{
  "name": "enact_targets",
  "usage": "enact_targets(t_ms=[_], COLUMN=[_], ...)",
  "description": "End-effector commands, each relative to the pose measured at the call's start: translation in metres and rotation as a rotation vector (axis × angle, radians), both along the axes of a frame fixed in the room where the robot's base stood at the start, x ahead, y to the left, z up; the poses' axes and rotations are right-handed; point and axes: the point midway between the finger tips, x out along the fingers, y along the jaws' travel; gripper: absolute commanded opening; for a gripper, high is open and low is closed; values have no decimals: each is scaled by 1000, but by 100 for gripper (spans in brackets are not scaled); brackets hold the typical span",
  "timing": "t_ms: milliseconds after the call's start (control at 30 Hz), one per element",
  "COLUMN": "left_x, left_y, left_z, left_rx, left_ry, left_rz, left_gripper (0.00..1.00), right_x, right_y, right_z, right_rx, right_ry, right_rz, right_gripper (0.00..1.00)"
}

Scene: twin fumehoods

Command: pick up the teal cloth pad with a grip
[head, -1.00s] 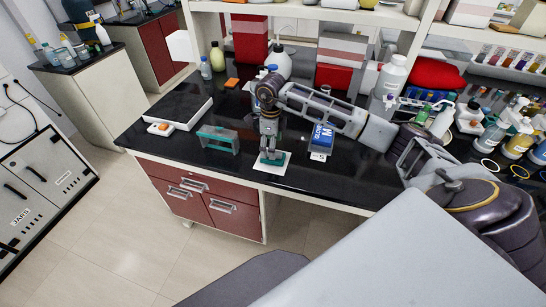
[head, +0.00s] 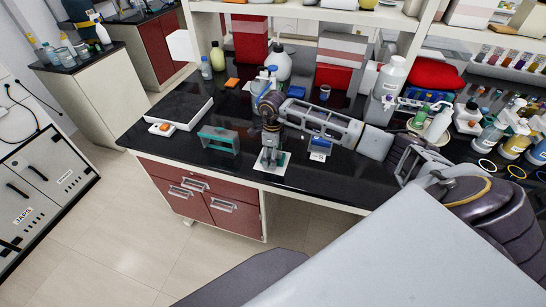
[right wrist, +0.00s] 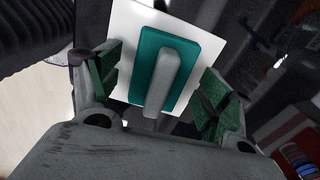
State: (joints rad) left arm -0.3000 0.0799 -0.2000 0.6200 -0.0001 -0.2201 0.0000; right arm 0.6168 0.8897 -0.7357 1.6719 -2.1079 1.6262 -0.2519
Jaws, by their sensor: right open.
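The teal cloth pad (right wrist: 148,75) shows in the right wrist view with its light grey bar-shaped grip (right wrist: 167,75) along its middle. It lies on a white square sheet (right wrist: 127,30). My right gripper (right wrist: 162,84) is open, with its green-padded fingers on either side of the pad and apart from the grip. In the head view the right gripper (head: 270,160) points down over the white sheet (head: 284,159) near the counter's front edge and hides most of the pad. My left gripper is not in view.
A teal rack (head: 219,139) stands left of the sheet. Behind it is a tray (head: 185,112) with a white rim. A blue box (head: 320,146) is right of the sheet, partly behind my right arm. Bottles stand farther back. Black counter (head: 245,163) is bare between rack and sheet.

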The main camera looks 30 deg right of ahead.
Motion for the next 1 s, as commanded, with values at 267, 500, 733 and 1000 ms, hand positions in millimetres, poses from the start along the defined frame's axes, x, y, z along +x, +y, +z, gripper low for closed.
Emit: enact_targets(t_ms=[267, 500, 733, 1000], left_x=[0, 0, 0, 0], left_y=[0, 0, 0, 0], left_z=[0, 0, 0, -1], left_rx=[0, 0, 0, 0], left_ry=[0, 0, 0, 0], left_rz=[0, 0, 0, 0], left_gripper=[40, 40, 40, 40], right_x=[0, 0, 0, 1], right_y=[0, 0, 0, 0], right_z=[0, 0, 1, 6], right_rx=[0, 0, 0, 0], right_ry=[0, 0, 0, -1], right_rz=[0, 0, 0, 0], right_gripper=[75, 44, 30, 30])
